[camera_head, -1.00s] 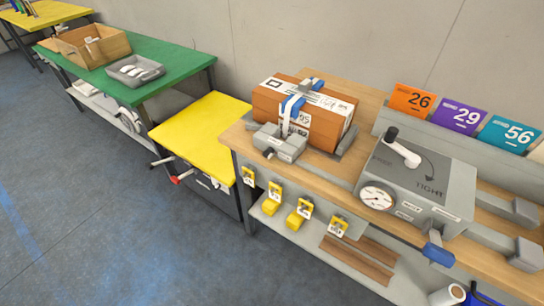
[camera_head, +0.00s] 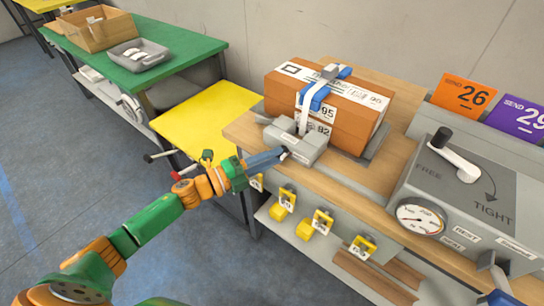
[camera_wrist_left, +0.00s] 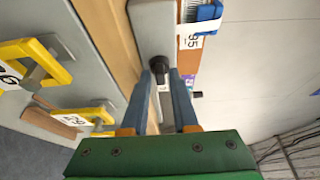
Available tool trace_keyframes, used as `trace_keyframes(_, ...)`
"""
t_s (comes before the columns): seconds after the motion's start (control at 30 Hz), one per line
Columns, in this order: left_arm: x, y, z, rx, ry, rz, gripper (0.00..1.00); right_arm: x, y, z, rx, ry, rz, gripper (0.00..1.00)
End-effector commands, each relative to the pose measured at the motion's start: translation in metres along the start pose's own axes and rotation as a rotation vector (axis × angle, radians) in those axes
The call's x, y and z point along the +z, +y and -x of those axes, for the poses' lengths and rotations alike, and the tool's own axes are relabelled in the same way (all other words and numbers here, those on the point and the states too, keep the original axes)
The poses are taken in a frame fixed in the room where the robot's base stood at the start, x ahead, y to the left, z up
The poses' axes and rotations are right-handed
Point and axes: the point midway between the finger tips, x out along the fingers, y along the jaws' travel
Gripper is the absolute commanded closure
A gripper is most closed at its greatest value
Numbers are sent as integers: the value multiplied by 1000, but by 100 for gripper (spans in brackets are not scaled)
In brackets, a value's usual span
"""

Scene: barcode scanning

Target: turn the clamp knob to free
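A grey clamp block (camera_head: 304,145) sits at the near left end of the bench, at the foot of the strapped brown box (camera_head: 330,108). Its small dark knob faces my left gripper (camera_head: 284,153), whose blue-grey fingers reach it from the left. In the left wrist view a dark knob (camera_wrist_left: 160,66) shows between the fingertips of my left gripper (camera_wrist_left: 162,76). The fingers are apart; I cannot tell whether they touch it. A white lever (camera_head: 462,163) with a black grip stands on a grey unit marked FREE and TIGHT.
A gauge (camera_head: 421,219) is on the grey unit's front. Yellow tags (camera_head: 322,222) hang along the bench's front edge. A yellow table (camera_head: 208,120) and a green table (camera_head: 135,62) stand to the left. Orange and purple signs (camera_head: 465,95) stand at the back right.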

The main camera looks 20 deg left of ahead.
Motion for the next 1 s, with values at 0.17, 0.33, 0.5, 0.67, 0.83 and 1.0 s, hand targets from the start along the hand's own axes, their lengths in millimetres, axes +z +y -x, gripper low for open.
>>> trace_keyframes(0.17, 0, 0, 0, 1, -1, 1, 72, 0, 0, 0, 0, 0, 0, 50)
trace_keyframes(0.33, 0, 0, 0, 0, -1, 1, 100, 0, 0, 0, 0, 0, 0, 50)
trace_keyframes(0.5, 0, 1, 0, -1, -1, 3, 100, 0, 0, 0, 0, 0, 0, 50)
trace_keyframes(0.67, 0, 2, 0, -10, -1, 25, 100, 0, 0, -3, 0, 0, 0, 50)
trace_keyframes(0.83, 0, 4, 0, -42, -3, 98, 100, 1, 0, -10, 0, 0, 0, 50)
trace_keyframes(1.0, 0, 6, 0, -94, -3, 224, 100, 2, 0, -19, 0, 0, 0, 50)
